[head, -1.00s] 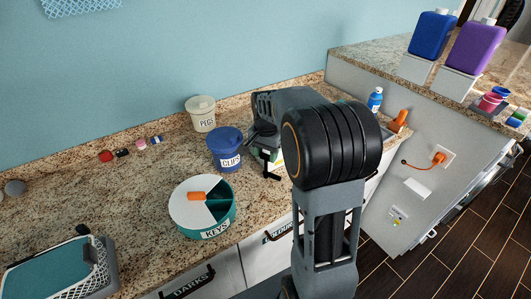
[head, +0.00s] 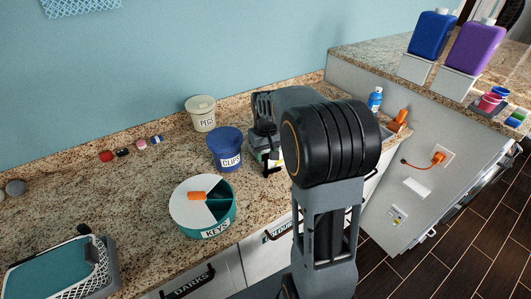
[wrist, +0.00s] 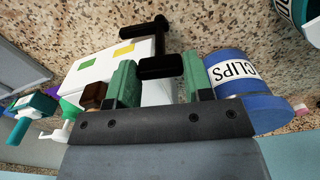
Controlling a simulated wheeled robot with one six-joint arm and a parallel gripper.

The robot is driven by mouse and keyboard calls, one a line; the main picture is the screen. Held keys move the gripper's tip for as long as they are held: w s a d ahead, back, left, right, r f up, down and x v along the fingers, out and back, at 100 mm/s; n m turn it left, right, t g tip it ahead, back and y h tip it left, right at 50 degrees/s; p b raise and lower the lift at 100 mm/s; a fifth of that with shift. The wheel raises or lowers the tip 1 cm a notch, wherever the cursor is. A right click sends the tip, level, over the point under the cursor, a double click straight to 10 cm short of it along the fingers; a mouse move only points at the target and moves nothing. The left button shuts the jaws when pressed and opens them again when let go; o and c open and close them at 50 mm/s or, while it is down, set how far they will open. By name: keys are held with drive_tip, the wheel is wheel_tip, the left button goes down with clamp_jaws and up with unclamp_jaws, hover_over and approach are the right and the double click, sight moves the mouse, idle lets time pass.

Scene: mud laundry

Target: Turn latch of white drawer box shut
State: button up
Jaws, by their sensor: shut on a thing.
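The white drawer box (wrist: 110,68), with yellow and green patches, stands on the speckled counter and is mostly hidden by my arm in the head view. Its black latch (wrist: 160,66) shows in the wrist view as a bar with a crosspiece, between and just beyond my green fingertips; its black bar also shows in the head view (head: 271,171). My gripper (wrist: 162,80) is shut on the latch. In the head view my gripper (head: 264,139) is over the box, right of the blue CLIPS tub. The exact finger contact is hard to see.
The CLIPS tub (head: 226,150) stands close beside my gripper; it also shows in the wrist view (wrist: 232,75). A PEGS tub (head: 201,113) is behind, and a round KEYS box (head: 203,207) is in front left. A blue bottle (head: 375,99) stands at right.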

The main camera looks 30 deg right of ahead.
drive_tip(key=shift+n, duration=1.1)
drive_tip(key=o, duration=0.9)
drive_tip(key=shift+r, duration=0.1)
wheel_tip(320, 180, up, 14)
drive_tip(key=shift+f, duration=0.15)
drive_tip(key=s+a+f+t, duration=0.1)
drive_tip(key=s+a+f, duration=0.2)
drive_tip(key=s, duration=0.2)
drive_tip(key=s+a+f+m+t, duration=0.1)
drive_tip(key=s+a+f, duration=0.2)
drive_tip(key=s, duration=0.2)
drive_tip(key=s+a+f+t, duration=0.2)
drive_tip(key=s+a+f, duration=0.1)
drive_tip(key=s, duration=0.3)
drive_tip(key=shift+s+a+m, duration=0.1)
drive_tip(key=shift+a+m, duration=0.05)
drive_tip(key=shift+m, duration=0.15)
